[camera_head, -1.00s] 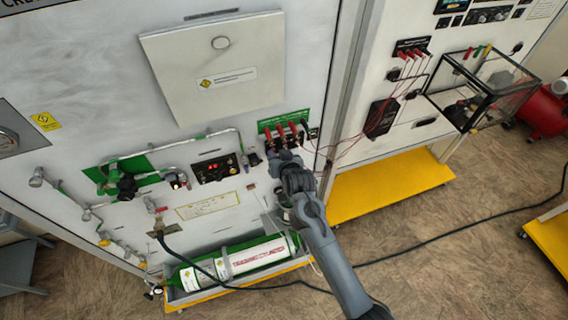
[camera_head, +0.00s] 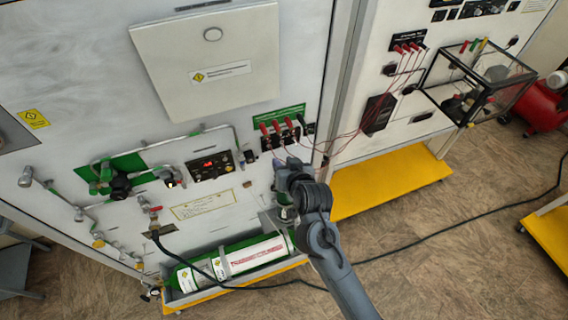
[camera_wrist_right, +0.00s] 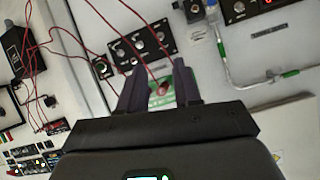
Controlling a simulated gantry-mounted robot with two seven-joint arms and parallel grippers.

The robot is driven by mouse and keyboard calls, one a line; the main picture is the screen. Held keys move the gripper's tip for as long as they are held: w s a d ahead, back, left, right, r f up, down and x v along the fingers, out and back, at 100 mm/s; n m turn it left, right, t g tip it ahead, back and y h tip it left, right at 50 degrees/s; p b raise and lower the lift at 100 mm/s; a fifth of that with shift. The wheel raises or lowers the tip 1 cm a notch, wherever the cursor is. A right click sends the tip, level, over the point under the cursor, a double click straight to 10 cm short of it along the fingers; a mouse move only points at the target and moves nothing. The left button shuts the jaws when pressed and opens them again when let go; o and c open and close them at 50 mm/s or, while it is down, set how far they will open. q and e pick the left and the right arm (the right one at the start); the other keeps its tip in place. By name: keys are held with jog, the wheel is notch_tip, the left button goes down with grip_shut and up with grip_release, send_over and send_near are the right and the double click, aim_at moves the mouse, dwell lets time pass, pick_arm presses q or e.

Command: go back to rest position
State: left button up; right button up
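My right gripper (camera_head: 283,162) is in front of the white trainer panel, just below the row of red plugs (camera_head: 277,130) under the green label strip. In the right wrist view my right gripper (camera_wrist_right: 158,75) has its two dark fingers spread. A red plug with a red wire (camera_wrist_right: 162,87) shows between them, with gaps on both sides, so the gripper does not hold it. My left gripper is not in view.
A green cylinder (camera_head: 250,257) lies on a low shelf below the panel. Thin red wires (camera_head: 345,138) run from the plugs to the neighbouring panel with a black box (camera_head: 377,114). A glass case (camera_head: 480,80) stands at right. Open floor (camera_head: 440,270) lies at lower right.

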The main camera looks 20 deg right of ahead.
jog(key=s+d+f+n+g, duration=0.1)
jog(key=s+d+f+g, duration=0.2)
jog(key=s+f, duration=1.05)
jog(key=s+r+n+g, duration=0.1)
jog(key=s+n+g, duration=0.1)
jog(key=s, duration=0.6)
jog(key=s+r+n+g, duration=0.1)
jog(key=s+g, duration=0.2)
jog(key=s, duration=0.6)
jog(key=shift+a+r+n+g+y, duration=0.3)
jog(key=shift+a+n+y, duration=0.05)
jog(key=shift+n+y, duration=0.05)
